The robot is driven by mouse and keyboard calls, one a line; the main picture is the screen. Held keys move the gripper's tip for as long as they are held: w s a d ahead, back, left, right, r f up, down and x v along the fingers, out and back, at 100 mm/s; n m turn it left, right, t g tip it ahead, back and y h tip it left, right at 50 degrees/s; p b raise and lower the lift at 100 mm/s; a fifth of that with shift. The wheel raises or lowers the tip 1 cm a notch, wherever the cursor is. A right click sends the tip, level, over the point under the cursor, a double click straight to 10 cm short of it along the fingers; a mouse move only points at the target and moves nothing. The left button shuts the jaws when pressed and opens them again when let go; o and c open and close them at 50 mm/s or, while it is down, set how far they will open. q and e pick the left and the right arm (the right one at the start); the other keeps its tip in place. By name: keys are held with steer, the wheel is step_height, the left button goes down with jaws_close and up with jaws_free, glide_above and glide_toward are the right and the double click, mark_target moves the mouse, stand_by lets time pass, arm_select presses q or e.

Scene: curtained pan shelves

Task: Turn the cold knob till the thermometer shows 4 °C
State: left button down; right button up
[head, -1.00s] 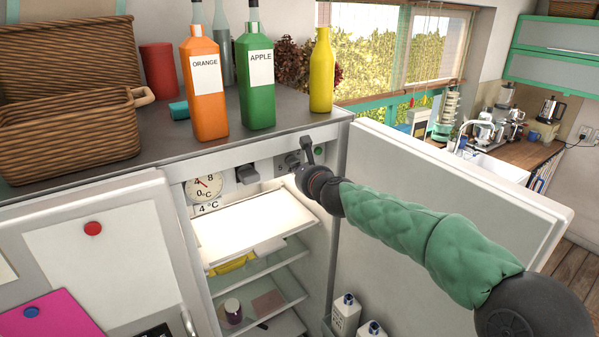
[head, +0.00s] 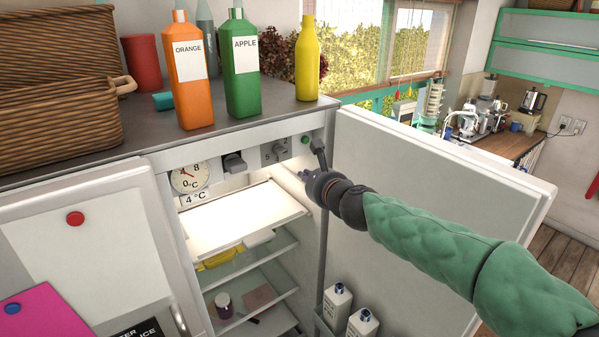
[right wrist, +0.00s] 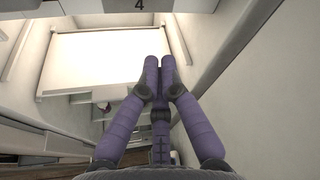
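The round white thermometer (head: 190,177) sits at the left of the panel above the open fridge compartment. Its red needle points to the upper left; the exact reading is too small to tell. A "4 °C" label (head: 195,198) is below it. The cold knob (head: 275,152), grey with numbers around it, is at the right of the panel. My right gripper (head: 302,175) is just below and right of the knob, apart from it. My left gripper is out of view.
A dark switch (head: 234,162) and a green light (head: 305,139) flank the knob. The open fridge door (head: 440,190) stands close right of my arm. Orange (head: 190,85), green (head: 241,80) and yellow (head: 307,70) bottles and a basket (head: 60,125) stand on top.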

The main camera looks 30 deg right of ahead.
steer(key=o, duration=0.5)
steer(key=shift+s, duration=0.2)
steer(key=shift+o, duration=0.6)
steer(key=shift+a+f+n+h, duration=0.3)
steer(key=shift+n+h, duration=0.1)
steer(key=shift+n, duration=0.2)
steer(key=n+t+h, duration=0.3)
steer(key=n, duration=0.5)
glide_toward(280, 151)
steer(key=p+x, duration=0.1)
steer(key=x, duration=0.2)
steer(key=p+x, duration=0.1)
steer(key=x, duration=0.1)
steer(key=f+p+x, duration=0.1)
steer(key=x, duration=0.2)
steer(key=shift+w+d, duration=0.3)
jaws_close()
